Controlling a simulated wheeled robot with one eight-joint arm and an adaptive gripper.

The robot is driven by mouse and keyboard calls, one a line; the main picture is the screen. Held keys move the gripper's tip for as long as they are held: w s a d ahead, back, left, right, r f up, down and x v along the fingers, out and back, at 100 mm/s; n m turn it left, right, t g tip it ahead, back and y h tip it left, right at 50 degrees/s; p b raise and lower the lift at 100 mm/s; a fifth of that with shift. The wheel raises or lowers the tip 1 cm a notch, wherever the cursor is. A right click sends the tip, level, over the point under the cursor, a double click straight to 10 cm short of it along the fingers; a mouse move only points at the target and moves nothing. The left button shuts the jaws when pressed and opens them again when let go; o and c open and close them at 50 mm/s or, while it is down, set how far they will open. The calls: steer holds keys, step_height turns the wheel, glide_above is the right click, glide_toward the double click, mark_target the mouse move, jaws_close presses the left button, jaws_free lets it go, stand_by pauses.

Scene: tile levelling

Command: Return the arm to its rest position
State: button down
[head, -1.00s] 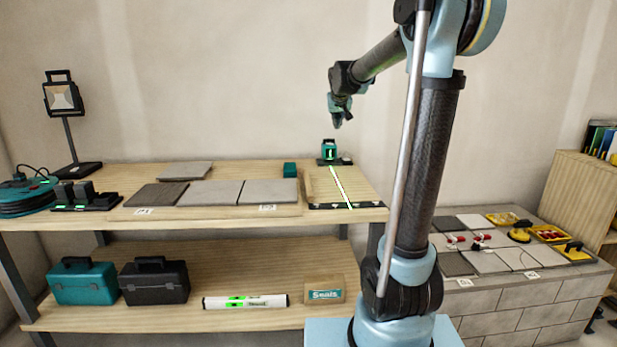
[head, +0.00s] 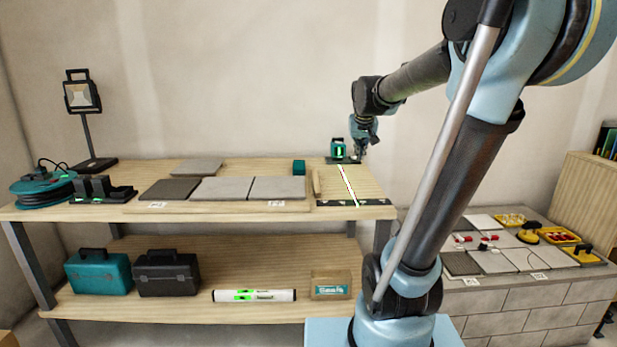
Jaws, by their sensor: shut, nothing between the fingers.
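My arm rises from its light blue base, leans to the right and bends back to the left at the top. My gripper (head: 363,152) hangs at its far end, pointing down. In the picture it is just right of the green laser level (head: 338,151) at the back right of the wooden workbench (head: 130,214). Its fingers are small in the view and look closed, with nothing seen between them. I cannot tell whether it is above the bench or behind its right end.
Grey tiles (head: 221,188) lie on the bench. A work lamp (head: 82,97) and a cable reel (head: 42,190) stand at the left. Toolboxes (head: 98,272) are on the lower shelf. A block plinth (head: 520,298) at the right bears tiles and yellow trays (head: 558,235).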

steer(key=s+f+g, duration=0.1)
steer(key=s+f, duration=0.5)
steer(key=s, duration=0.4)
steer(key=s+d+f+g, duration=0.1)
steer(key=s+f+g, duration=0.1)
steer(key=s+f, duration=0.5)
steer(key=s+f+g, duration=0.1)
steer(key=s+f, duration=0.6)
steer(key=s, duration=0.6)
steer(key=shift+s+d+y, duration=0.2)
steer(key=shift+y, duration=0.1)
steer(key=shift+f, duration=0.1)
steer(key=shift+w+f, duration=0.2)
steer(key=shift+w, duration=0.3)
